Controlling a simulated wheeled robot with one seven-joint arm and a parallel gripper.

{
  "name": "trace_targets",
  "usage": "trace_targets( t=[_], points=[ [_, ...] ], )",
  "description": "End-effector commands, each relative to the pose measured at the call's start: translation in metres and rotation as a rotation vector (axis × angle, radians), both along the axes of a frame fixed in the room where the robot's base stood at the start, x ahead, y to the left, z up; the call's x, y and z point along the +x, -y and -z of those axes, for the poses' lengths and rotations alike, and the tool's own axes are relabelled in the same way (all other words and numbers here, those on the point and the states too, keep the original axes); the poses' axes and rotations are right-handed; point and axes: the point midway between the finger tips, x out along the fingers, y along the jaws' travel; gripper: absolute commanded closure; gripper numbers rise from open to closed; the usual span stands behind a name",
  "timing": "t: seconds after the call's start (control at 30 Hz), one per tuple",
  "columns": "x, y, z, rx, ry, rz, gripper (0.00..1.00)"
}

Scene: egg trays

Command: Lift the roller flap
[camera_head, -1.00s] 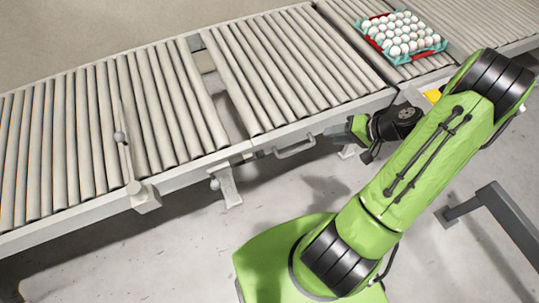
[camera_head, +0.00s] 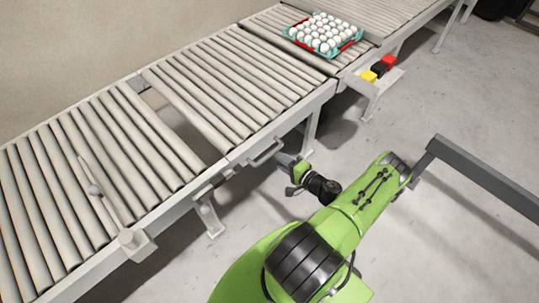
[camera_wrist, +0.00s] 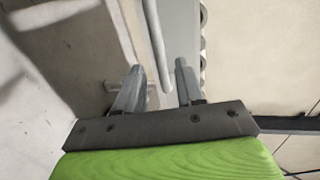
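The roller flap (camera_head: 215,85) is a conveyor section of grey rollers, lying level with the sections beside it. A bar handle (camera_head: 268,154) is fixed to its front side rail. My gripper (camera_head: 282,159) is just right of the handle in the head view, low beside the rail. In the wrist view my gripper (camera_wrist: 158,85) has its two grey fingers spread apart. The pale handle bar (camera_wrist: 157,45) runs down the picture between them, apart from both fingers. I cannot tell its exact depth relative to the fingertips.
A teal tray (camera_head: 326,55) of white eggs stands on the rollers beyond the flap. A gap (camera_head: 180,122) separates the flap from the left roller section (camera_head: 90,165). A button box (camera_head: 378,75) sticks out from the conveyor. A dark grey rail (camera_head: 480,180) stands at right.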

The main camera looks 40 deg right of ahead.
Motion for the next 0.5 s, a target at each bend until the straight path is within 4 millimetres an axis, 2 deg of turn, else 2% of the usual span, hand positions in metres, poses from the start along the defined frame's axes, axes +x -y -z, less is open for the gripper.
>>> trace_targets(
  t=[0.1, 0.2, 0.33, 0.5],
  points=[
    [0.029, -0.002, 0.007, -0.002, 0.001, -0.005, 0.63],
    [0.047, -0.002, 0.011, -0.001, 0.001, -0.003, 0.63],
    [0.059, -0.002, 0.013, -0.001, -0.001, -0.001, 0.63],
    [0.062, -0.002, 0.013, 0.001, 0.000, 0.000, 0.63]
  ],
)
